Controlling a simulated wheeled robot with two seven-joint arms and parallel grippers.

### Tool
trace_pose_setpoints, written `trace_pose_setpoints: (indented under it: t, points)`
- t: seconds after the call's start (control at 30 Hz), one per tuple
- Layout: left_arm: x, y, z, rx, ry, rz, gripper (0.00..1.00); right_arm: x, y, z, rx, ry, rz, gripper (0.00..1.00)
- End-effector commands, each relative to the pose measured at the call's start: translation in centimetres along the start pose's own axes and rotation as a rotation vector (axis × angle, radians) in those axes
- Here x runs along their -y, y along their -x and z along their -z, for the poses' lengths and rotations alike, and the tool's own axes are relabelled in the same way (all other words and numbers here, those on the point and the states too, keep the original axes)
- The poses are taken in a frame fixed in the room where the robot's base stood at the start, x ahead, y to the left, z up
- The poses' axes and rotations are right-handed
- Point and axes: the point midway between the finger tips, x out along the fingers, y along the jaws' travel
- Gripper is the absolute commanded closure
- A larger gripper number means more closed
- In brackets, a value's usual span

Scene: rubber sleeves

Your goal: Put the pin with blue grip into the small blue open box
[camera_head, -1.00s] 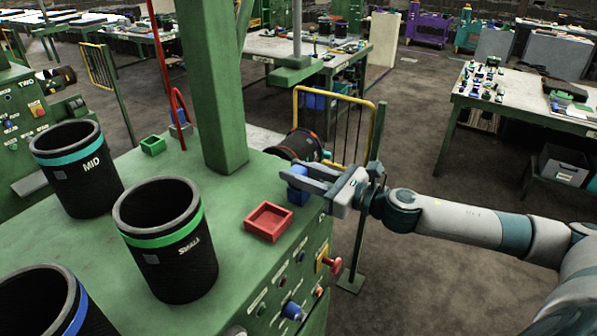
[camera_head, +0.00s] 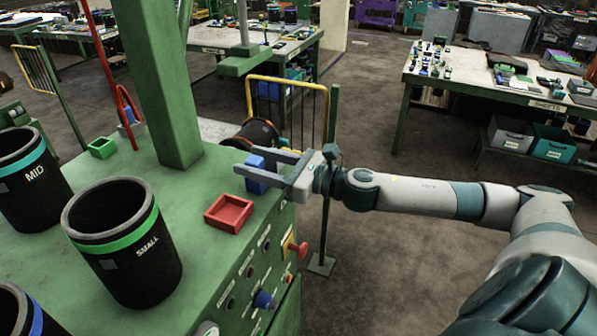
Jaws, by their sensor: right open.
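My right gripper (camera_head: 246,161) reaches in from the right with its two fingers apart, over the near right edge of the green machine top. A blue piece (camera_head: 256,161) shows between the fingers, perhaps the pin's blue grip. Just below the near finger is a blue block-like shape (camera_head: 257,187), which looks like the small blue open box. The fingers cover part of both, so I cannot tell whether the pin is inside the box or whether the fingers touch it. My left gripper is not in view.
A red open box (camera_head: 229,213) lies left of the gripper, and a green open box (camera_head: 102,147) farther back. Black sleeves marked SMALL (camera_head: 148,262) and MID (camera_head: 28,200) stand at left. A green post (camera_head: 160,90) rises behind. Knobs line the machine's front.

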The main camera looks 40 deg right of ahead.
Motion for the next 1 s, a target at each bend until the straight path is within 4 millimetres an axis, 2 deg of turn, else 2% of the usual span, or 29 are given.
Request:
trace_pose_setpoints:
  t: [0.8,1.0]
  points:
    - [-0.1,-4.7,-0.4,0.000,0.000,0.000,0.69,-0.1,5.5,0.4,-0.004,0.002,-0.002,0.50]
    - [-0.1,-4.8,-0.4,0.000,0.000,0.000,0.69,0.0,6.3,0.2,-0.001,-0.002,0.000,0.50]
